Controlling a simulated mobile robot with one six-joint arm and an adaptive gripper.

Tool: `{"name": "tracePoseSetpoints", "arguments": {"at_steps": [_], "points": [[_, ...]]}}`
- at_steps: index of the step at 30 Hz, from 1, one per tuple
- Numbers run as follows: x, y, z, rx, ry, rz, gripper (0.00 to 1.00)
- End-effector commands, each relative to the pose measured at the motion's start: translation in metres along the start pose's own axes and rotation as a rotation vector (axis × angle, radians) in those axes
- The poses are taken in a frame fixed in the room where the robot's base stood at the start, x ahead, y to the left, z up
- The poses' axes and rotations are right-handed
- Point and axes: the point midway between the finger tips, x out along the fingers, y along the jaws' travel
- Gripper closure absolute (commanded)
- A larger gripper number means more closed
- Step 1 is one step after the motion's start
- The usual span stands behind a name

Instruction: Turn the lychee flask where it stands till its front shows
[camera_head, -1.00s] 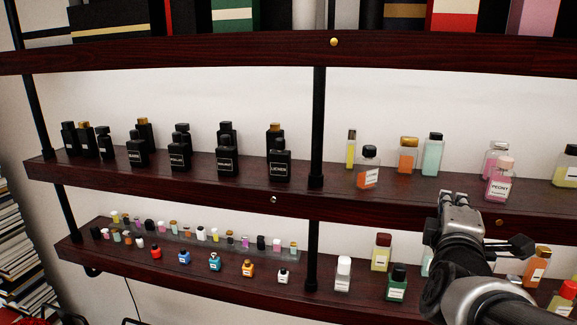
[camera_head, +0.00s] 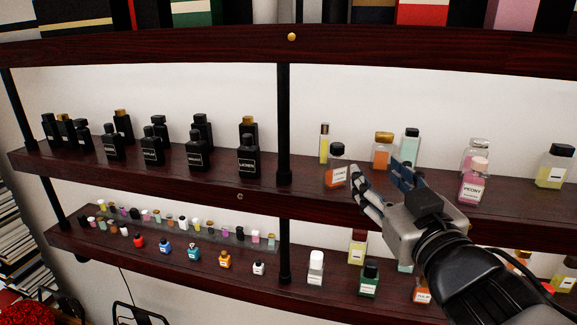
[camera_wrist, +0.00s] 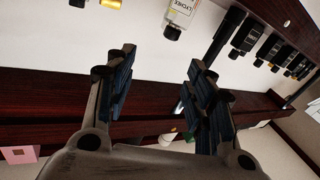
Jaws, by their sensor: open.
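The lychee flask (camera_head: 336,174) stands upright on the middle shelf, just right of the post. It is a small orange-tinted bottle with a black cap and a white label, which sits toward its right side in the head view. In the wrist view it appears upside down at the top edge (camera_wrist: 182,12), cut off, with its lettering partly readable. My gripper (camera_head: 378,172) is open and empty in front of the shelf, to the flask's right in the head view. Its fingers (camera_wrist: 162,62) are apart from the flask.
A thin yellow bottle (camera_head: 324,143) stands behind the flask. An orange gold-capped bottle (camera_head: 382,152) and a mint bottle (camera_head: 410,146) stand to its right, then a pink bottle (camera_head: 473,184). The post (camera_head: 284,120) and black bottles (camera_head: 249,158) are left. Small bottles fill the lower shelf.

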Motion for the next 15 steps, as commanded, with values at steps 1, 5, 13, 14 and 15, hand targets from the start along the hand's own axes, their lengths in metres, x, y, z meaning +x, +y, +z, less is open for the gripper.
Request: {"name": "tracePoseSetpoints", "arguments": {"at_steps": [1, 5, 13, 14, 15], "points": [[-0.003, -0.004, -0.001, 0.042, -0.008, -0.015, 0.51], [-0.006, -0.012, 0.001, 0.125, -0.026, -0.042, 0.51], [0.014, -0.016, 0.004, 0.152, -0.032, -0.053, 0.51], [0.019, -0.017, 0.005, 0.152, -0.032, -0.054, 0.51], [0.026, -0.018, 0.006, 0.152, -0.035, -0.054, 0.51]]}}
